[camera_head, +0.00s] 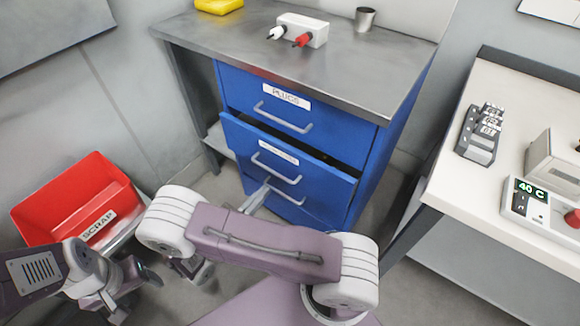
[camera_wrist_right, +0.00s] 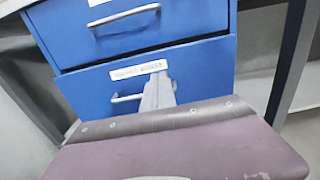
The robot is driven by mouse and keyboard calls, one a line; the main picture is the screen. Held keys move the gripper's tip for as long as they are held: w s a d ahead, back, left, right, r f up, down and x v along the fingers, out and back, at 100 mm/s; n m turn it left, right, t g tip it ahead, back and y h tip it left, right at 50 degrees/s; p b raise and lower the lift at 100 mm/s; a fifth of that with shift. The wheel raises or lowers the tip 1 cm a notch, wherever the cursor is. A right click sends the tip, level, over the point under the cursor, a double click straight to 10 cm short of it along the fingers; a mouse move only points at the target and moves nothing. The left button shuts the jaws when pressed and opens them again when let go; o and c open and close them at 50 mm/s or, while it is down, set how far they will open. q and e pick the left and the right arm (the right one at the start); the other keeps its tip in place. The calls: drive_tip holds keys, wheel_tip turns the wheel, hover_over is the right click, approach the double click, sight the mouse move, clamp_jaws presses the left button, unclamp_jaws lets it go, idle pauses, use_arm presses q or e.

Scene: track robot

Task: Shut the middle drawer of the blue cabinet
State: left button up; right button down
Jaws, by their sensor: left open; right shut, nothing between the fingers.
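The blue cabinet (camera_head: 390,140) stands under a grey worktop. Its middle drawer (camera_head: 325,178) sticks out a little, with a dark gap above its front; it carries a white label and a metal handle (camera_head: 275,169). The top drawer (camera_head: 240,87), labelled PLUGS, looks shut. My right gripper (camera_head: 263,188) is shut and empty, its fingers in front of the cabinet near the middle drawer's handle. In the right wrist view the fingers (camera_wrist_right: 158,82) overlap the drawer front (camera_wrist_right: 205,70) just right of the handle (camera_wrist_right: 125,98); contact is unclear. My left gripper (camera_head: 138,272) is open at lower left.
A red SCRAP bin (camera_head: 55,205) stands at left near my left arm. The worktop (camera_head: 215,45) holds a socket block with plugs (camera_head: 310,28), a metal cup (camera_head: 364,18) and a yellow object (camera_head: 218,5). A white bench (camera_head: 455,190) with devices stands at right.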

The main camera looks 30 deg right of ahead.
sight(296, 157)
drive_tip(key=b+x, duration=0.3)
drive_tip(key=x, duration=1)
drive_tip(key=shift+d, duration=0.35)
use_arm(q)
wheel_tip(296, 157, down, 3)
drive_tip(key=shift+f, duration=0.1)
